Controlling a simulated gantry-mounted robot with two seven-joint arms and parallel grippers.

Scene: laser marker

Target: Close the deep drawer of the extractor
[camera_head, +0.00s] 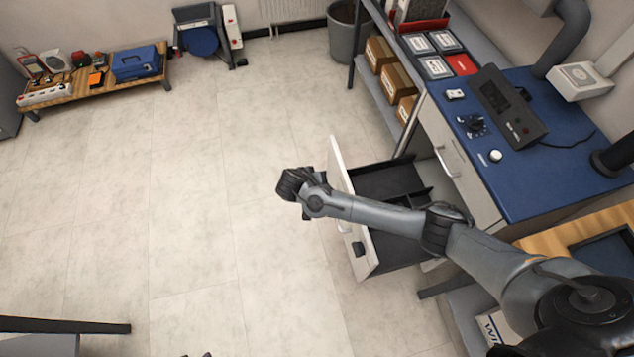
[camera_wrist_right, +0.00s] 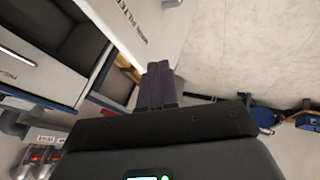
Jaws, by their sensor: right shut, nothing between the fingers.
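The deep drawer (camera_head: 360,245) of the extractor is pulled out from the cabinet below the blue worktop. Its white front panel faces left, and its dark, divided interior is visible. In the right wrist view, the white drawer front (camera_wrist_right: 145,28) with dark lettering stands just beyond my fingers. My right arm reaches across above the drawer. My right gripper (camera_head: 306,214) is on the outer side of the front panel, largely hidden by its own wrist. Its fingers (camera_wrist_right: 160,72) are shut and empty. I cannot tell whether they touch the panel. My left gripper is not in view.
The cabinet's upper drawer (camera_head: 447,165) looks shut. The blue worktop (camera_head: 540,180) carries a dark control box (camera_head: 508,102) and a black knob. Open shelves with cardboard boxes (camera_head: 390,80) stand behind the drawer. The floor (camera_head: 190,190) to the left is clear.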

